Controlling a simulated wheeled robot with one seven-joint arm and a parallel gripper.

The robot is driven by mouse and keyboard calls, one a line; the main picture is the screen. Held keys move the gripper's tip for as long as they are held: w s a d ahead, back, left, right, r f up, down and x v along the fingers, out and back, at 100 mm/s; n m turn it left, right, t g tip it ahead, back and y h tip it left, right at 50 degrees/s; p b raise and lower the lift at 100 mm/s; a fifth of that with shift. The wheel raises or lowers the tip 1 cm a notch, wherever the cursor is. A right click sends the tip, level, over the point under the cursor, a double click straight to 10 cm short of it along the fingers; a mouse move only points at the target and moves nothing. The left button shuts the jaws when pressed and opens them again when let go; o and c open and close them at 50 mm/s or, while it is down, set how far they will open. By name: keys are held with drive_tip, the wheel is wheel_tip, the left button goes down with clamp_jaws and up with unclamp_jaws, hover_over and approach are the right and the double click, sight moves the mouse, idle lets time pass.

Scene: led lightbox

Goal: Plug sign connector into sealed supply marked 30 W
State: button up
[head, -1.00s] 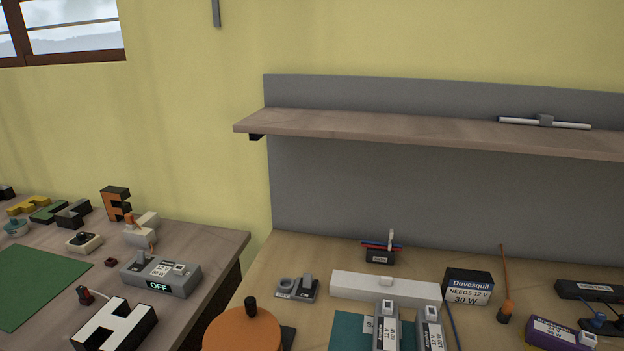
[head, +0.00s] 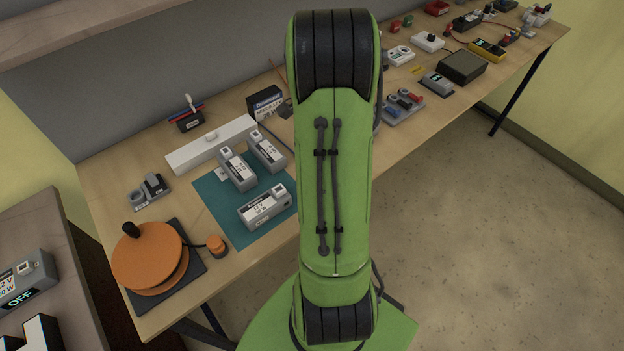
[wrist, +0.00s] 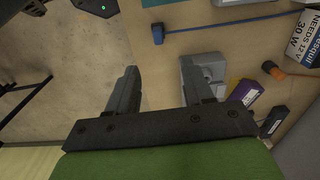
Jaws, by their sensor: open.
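The black and white Duvesquil sign box (head: 265,102), marked NEEDS 12 V 30 W, stands at the back of the bench; it also shows in the wrist view (wrist: 303,38). In the wrist view a blue plug (wrist: 158,34) on a blue cable lies on the bench, beyond my fingertips; I cannot tell for certain that it is the sign's connector. Three grey supplies, a left one (head: 238,170), a back one (head: 267,151) and a front one (head: 264,207), lie on a teal mat (head: 216,203). Their ratings are too small to read surely. My gripper (wrist: 160,66) is open and empty.
A long white bar (head: 208,144) lies behind the mat. An orange reel (head: 148,258) stands at the bench's left end. In the wrist view, a grey device (wrist: 205,70) and a purple box (wrist: 245,92) are close to the right finger. My green arm hides the middle of the bench.

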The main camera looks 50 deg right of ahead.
drive_tip(key=f, duration=1.1)
drive_tip(key=shift+s+d+f+b, duration=0.15)
drive_tip(key=shift+d+f+b, duration=0.05)
drive_tip(key=shift+b, duration=0.2)
wheel_tip(320, 180, down, 5)
drive_tip(key=shift+d+f, duration=0.1)
drive_tip(key=shift+d, duration=0.05)
drive_tip(key=shift+s, duration=0.1)
clamp_jaws()
wheel_tip(320, 180, up, 10)
drive_tip(key=shift+r, duration=0.15)
drive_tip(key=c, duration=0.6)
unclamp_jaws()
drive_tip(key=shift+c, duration=0.2)
clamp_jaws()
drive_tip(key=shift+r+p, duration=1.2)
drive_tip(key=shift+r, duration=0.1)
drive_tip(key=shift+r, duration=0.1)
